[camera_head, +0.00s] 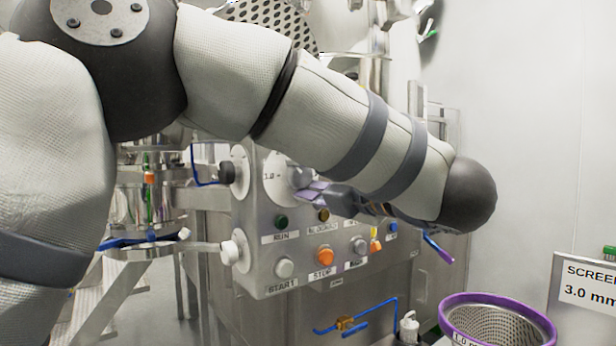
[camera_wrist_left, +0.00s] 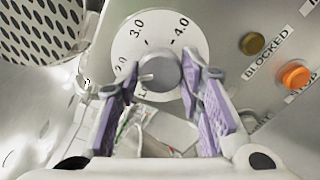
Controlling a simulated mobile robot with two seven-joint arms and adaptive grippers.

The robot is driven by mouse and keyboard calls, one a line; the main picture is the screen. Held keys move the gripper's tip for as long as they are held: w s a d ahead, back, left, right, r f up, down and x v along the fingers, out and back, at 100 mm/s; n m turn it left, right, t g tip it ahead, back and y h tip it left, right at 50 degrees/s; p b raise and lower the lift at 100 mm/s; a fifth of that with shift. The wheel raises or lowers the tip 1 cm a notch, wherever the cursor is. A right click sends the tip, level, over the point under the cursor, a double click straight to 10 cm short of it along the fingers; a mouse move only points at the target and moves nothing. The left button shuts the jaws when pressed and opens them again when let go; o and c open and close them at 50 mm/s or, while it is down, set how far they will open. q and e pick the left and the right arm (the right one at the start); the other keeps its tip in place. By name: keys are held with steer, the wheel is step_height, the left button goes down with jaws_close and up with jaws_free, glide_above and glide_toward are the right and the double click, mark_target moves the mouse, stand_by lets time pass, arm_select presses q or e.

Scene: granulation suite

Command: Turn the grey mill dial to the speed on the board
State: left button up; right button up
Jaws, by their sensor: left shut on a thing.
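The grey dial knob (camera_wrist_left: 160,72) sits on a round white scale plate (camera_wrist_left: 158,38) in the left wrist view, with 3.0 and 4.0 readable and a partly covered 2.0. Its pale pointer line points left, near the 2.0; a finger hides the scale there. My left gripper (camera_wrist_left: 160,80) has its purple-padded fingers on both sides of the knob, shut on it. In the head view the left gripper (camera_head: 308,192) reaches the plate (camera_head: 274,180) from the right, and my arm covers much of it. My right gripper is out of view.
The steel panel carries several buttons, including an orange STOP (camera_head: 325,257) and a START (camera_head: 284,267) below the gripper. A board (camera_head: 590,295) at the right edge reads 3.0 mm; it is cut off and shows no speed.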

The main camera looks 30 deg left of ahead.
arm_select(q)
steer(key=n, duration=0.5)
steer(key=shift+r+n, duration=0.1)
steer(key=shift+n, duration=0.2)
steer(key=n, duration=0.4)
steer(key=shift+n, duration=0.6)
steer(key=o, duration=1.2)
steer(key=v, duration=1.2)
